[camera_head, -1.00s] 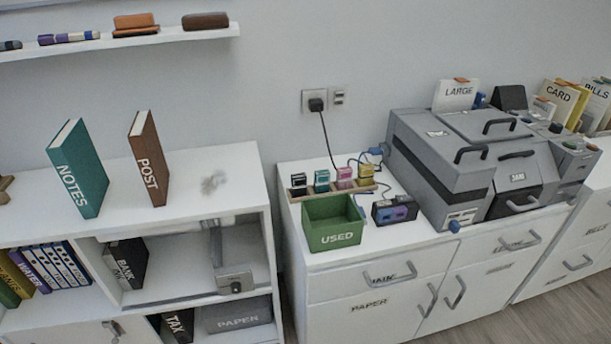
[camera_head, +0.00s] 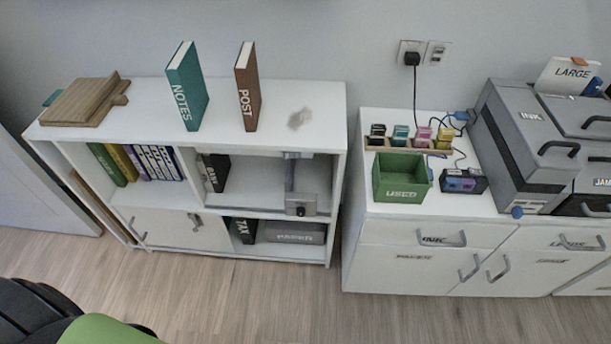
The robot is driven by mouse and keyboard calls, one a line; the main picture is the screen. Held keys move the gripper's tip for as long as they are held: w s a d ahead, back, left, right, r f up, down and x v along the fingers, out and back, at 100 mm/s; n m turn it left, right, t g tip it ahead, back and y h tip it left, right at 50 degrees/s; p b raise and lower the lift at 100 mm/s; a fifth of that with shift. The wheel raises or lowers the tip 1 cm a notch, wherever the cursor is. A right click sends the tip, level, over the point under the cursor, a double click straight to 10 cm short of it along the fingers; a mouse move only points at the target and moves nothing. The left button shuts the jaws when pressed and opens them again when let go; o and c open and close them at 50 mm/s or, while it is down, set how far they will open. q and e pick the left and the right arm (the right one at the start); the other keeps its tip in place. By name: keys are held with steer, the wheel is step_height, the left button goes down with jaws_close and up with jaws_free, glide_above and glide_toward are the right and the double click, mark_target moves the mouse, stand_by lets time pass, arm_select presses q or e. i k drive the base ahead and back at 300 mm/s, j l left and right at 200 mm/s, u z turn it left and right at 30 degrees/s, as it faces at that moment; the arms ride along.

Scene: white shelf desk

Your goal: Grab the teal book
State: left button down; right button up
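The teal book (camera_head: 187,86), marked NOTES on its spine, stands upright on top of the white shelf desk (camera_head: 270,128). A brown book (camera_head: 248,87), marked POST, stands upright to its right, with a gap between them. Neither of my grippers shows in the head view.
A wooden board (camera_head: 85,101) lies at the left end of the shelf top. Several books (camera_head: 135,163) stand in the compartment below. To the right, a white cabinet (camera_head: 430,262) bears a green USED box (camera_head: 402,178) and a grey machine (camera_head: 520,130). A black and green chair (camera_head: 60,312) is at the lower left. Wooden floor is open in front.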

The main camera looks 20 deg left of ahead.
mark_target(185, 71)
steer(key=u, duration=1.25)
